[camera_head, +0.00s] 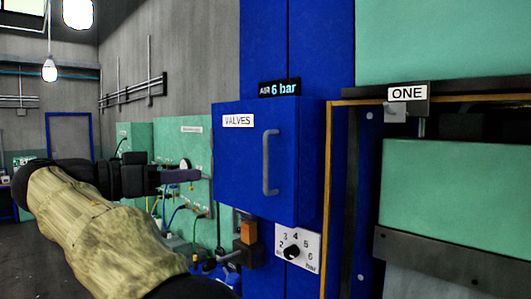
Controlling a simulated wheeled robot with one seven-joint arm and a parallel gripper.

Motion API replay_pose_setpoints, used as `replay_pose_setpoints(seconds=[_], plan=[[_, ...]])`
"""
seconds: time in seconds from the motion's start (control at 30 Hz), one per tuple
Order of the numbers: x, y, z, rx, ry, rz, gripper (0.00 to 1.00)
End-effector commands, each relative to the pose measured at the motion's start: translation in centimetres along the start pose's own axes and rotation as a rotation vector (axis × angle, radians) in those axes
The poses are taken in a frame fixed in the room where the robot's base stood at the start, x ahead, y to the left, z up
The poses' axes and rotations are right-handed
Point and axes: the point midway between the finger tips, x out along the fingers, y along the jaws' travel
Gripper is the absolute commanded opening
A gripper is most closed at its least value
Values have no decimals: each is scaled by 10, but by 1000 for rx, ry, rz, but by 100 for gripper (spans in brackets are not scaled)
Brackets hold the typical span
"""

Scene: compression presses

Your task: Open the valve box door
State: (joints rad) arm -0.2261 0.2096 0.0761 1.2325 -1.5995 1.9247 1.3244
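The blue valve box (240,180) stands out from a blue column in the middle of the head camera view. Its front door carries a white "VALVES" label (238,120) and looks closed. A grey vertical bar handle (267,163) is on the right part of the door. My gripper (188,176) is dark and points right, left of the box in the picture and apart from the handle. Its fingers are small and seen side-on, so their opening is unclear. I see nothing held.
Below the box are a pressure dial (298,248) and an orange-topped fitting (248,232). A green press marked "ONE" (407,94) with a yellow-edged frame stands to the right. Green cabinets (190,140) with hoses are behind my gripper. Open floor shows at far left.

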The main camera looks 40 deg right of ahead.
Motion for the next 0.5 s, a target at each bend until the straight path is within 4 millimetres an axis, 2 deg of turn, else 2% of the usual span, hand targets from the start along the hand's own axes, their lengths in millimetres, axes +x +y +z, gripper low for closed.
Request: replay_pose_setpoints(seconds=[0.03,0.1,0.5], plan=[[-3,8,-14,61,14,31,24],[-5,16,-21,112,26,59,24],[-2,18,-22,124,30,68,24]])
